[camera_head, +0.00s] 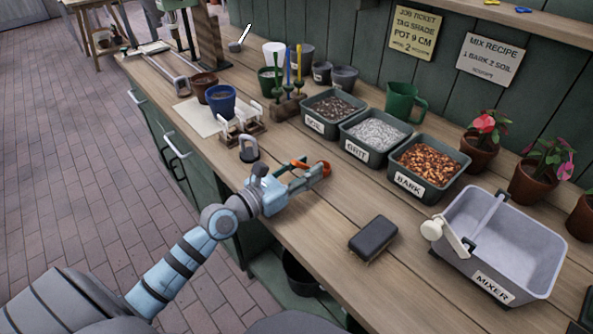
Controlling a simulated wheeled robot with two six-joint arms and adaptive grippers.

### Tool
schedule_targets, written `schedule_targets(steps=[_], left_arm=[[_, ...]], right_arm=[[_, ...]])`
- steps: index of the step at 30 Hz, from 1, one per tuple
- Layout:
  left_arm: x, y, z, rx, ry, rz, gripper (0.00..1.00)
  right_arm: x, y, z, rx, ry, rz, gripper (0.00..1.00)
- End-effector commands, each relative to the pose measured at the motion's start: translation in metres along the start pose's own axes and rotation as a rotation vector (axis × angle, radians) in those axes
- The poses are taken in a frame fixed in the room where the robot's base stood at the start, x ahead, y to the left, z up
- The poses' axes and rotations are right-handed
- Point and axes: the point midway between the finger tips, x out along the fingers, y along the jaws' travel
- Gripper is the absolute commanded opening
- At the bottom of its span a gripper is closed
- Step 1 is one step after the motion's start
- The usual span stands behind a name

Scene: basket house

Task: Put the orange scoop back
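The orange scoop (325,169) is at the tip of my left gripper (306,176), above or on the bench in front of the bins. Part of its orange shows beside the upper finger, and the rest is hidden by the fingers. The fingers look parted around it, but I cannot tell whether they grip it. A wooden rack (284,109) behind holds upright green, blue and yellow handled tools. My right gripper is not in view.
Labelled bins of soil (313,125), grit (356,151) and bark (408,184) stand behind the gripper. A black brush-like block (373,237) and a grey mixer tub (455,250) are to the right. Pots (221,99) and a small weight-like object (249,149) are to the left.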

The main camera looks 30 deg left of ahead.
Motion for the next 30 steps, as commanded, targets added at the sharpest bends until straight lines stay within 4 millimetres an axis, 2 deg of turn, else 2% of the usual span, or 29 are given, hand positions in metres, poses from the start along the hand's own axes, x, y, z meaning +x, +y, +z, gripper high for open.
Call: schedule_targets(steps=[1, 5, 9, 15, 18, 22, 30], left_arm=[[0.000, 0.000, 0.005, 0.001, -0.001, 0.000, 0.35], [-0.019, 0.000, 0.003, 0.004, 0.004, 0.000, 0.35], [-0.050, -0.001, 0.003, 0.004, 0.007, -0.003, 0.35], [-0.100, -0.001, 0.000, 0.003, 0.008, -0.006, 0.35], [-0.114, 0.000, 0.001, 0.004, 0.006, -0.003, 0.35], [-0.120, 0.000, 0.002, 0.000, 0.002, -0.001, 0.35], [-0.120, 0.000, 0.003, 0.000, 0.000, 0.000, 0.35]], right_arm=[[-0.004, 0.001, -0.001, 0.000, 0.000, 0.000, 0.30], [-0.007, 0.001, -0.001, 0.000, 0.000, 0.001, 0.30], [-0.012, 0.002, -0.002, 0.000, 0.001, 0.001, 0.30], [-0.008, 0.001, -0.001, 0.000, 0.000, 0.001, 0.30], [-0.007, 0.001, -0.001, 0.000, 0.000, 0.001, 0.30], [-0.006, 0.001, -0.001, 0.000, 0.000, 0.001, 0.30], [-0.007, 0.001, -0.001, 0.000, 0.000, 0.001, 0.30]])
